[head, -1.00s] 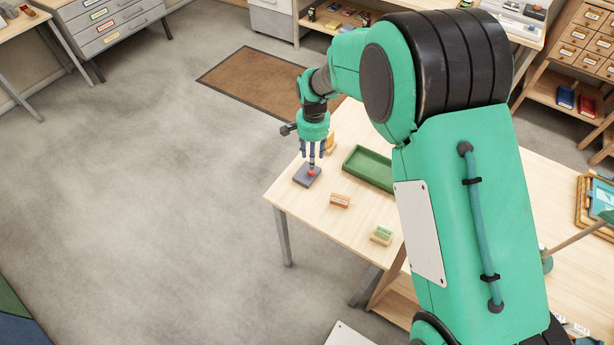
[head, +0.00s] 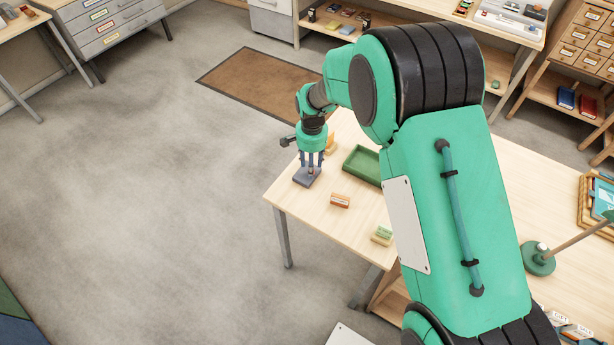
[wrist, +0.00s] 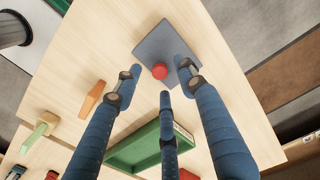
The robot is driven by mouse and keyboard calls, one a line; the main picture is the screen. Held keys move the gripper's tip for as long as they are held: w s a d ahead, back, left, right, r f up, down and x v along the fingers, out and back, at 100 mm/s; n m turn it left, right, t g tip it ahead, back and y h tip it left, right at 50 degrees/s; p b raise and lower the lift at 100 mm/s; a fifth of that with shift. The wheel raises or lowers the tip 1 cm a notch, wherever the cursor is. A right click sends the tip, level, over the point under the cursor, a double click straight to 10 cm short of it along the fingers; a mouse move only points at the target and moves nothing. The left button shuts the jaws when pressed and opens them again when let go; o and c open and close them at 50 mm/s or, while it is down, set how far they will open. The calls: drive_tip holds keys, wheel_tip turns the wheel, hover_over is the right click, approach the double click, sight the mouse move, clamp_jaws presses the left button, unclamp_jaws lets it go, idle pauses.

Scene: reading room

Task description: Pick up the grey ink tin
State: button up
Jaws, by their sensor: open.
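The grey ink tin (head: 303,180) is a flat, square, blue-grey box lying near the left corner of the table (head: 290,207). In the wrist view the tin (wrist: 157,45) shows a red round knob (wrist: 160,71) on its top. My gripper (head: 311,170) has blue fingers and points down over the tin. In the wrist view my gripper (wrist: 159,78) is open, with its fingertips spread around the knob and nothing held. I cannot tell whether any fingertip touches the tin. In the head view the fingers hide the knob.
A green tray (head: 349,169) stands to the right of the tin. An orange block (head: 330,143) is behind my gripper. An orange-and-white block (head: 340,201) and a green-and-cream block (head: 381,236) lie nearer the front edge. A green lamp base (head: 538,262) stands farther right.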

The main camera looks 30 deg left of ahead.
drive_tip(key=shift+f, duration=1)
clamp_jaws()
